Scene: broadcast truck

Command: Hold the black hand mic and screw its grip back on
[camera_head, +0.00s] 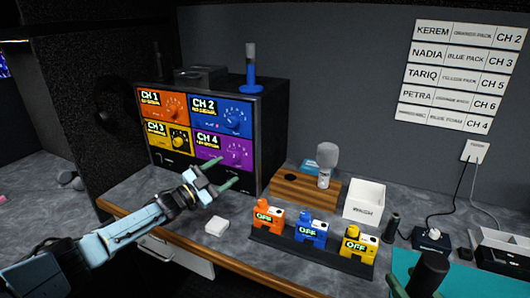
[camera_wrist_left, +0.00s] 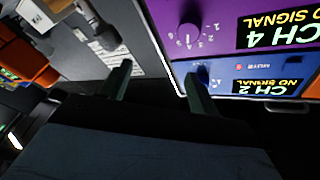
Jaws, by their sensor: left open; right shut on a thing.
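A black cylindrical piece (camera_head: 430,273), which looks like the black hand mic or part of it, stands up at the bottom right in the head view. A green fingertip of my right gripper (camera_head: 400,287) shows beside it, and the gripper is shut on it; the rest is cut off by the frame. A small black cylinder (camera_head: 392,228) stands on the desk by the white box; I cannot tell whether it is the grip. My left gripper (camera_head: 218,177) is open and empty in front of the channel rack, left of both black pieces. Its fingers also show in the left wrist view (camera_wrist_left: 158,87).
The rack (camera_head: 270,115) stands at the back. A wooden block (camera_head: 290,188) carries a grey-headed mic (camera_head: 325,165). Orange (camera_head: 268,217), blue (camera_head: 311,226) and yellow (camera_head: 359,245) packs line a black rail.

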